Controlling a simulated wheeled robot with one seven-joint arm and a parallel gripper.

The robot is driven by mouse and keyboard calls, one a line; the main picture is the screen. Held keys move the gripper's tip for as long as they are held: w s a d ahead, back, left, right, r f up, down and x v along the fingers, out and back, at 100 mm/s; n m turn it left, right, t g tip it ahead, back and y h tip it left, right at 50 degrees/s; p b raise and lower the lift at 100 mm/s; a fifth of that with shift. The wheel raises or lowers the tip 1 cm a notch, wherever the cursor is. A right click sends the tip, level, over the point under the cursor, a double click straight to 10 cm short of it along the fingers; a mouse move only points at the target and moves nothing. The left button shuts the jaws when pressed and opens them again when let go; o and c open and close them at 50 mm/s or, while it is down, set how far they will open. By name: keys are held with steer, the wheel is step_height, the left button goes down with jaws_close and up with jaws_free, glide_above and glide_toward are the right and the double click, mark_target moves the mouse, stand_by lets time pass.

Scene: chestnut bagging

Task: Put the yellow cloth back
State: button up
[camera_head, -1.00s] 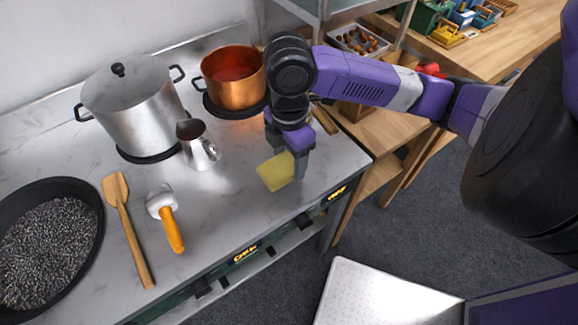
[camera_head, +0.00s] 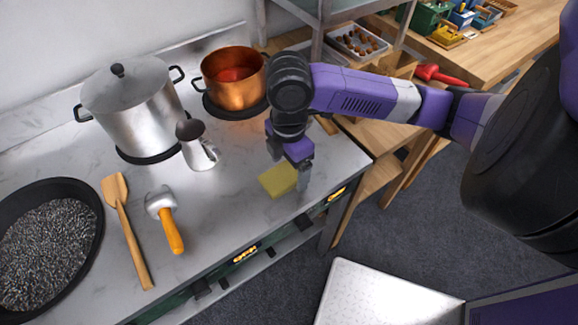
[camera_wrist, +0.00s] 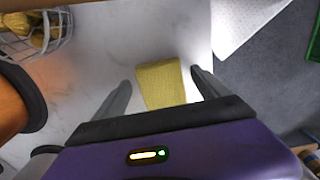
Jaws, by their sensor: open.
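The yellow cloth (camera_head: 277,180) is a small folded square lying flat on the pale stove top near its right front edge. It also shows in the wrist view (camera_wrist: 161,84), lying between the two fingers. My gripper (camera_head: 290,176) is right above the cloth, pointing down. In the wrist view my gripper (camera_wrist: 160,82) has its fingers spread apart, one on each side of the cloth. Whether the fingertips touch the stove top cannot be told.
A copper pot (camera_head: 233,80) stands behind my gripper. A large steel pot (camera_head: 133,105), a small metal jug (camera_head: 200,156), a wooden spatula (camera_head: 128,230), an orange-handled tool (camera_head: 170,230) and a black pan (camera_head: 88,262) are to the left. A wire basket (camera_wrist: 32,38) shows in the wrist view.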

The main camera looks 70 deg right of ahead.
mark_target(289, 171)
step_height(289, 171, up, 10)
steer(key=w+a+r+m+t+y, duration=0.3)
steer(key=w+a+r+t, duration=0.2)
steer(key=w+a, duration=0.3)
steer(key=w+a+r+m+t+y+p, duration=0.1)
steer(key=w+a+r+m+t+y, duration=0.15)
steer(key=w+a+r+t, duration=0.55)
steer(key=w+a+r+m+t+y, duration=0.25)
steer(key=w+a, duration=0.35)
steer(key=a, duration=0.5)
steer(key=s+d+f+m+h, duration=0.3)
steer(key=s+f+m+h, duration=0.55)
steer(key=s+f, duration=0.45)
steer(key=s+d+f+n, duration=0.2)
steer(key=s, duration=0.8)
steer(key=s+d+f+n, duration=0.3)
steer(key=s, duration=0.7)
steer(key=shift+d+f+g, duration=0.2)
steer(key=shift+g, duration=0.15)
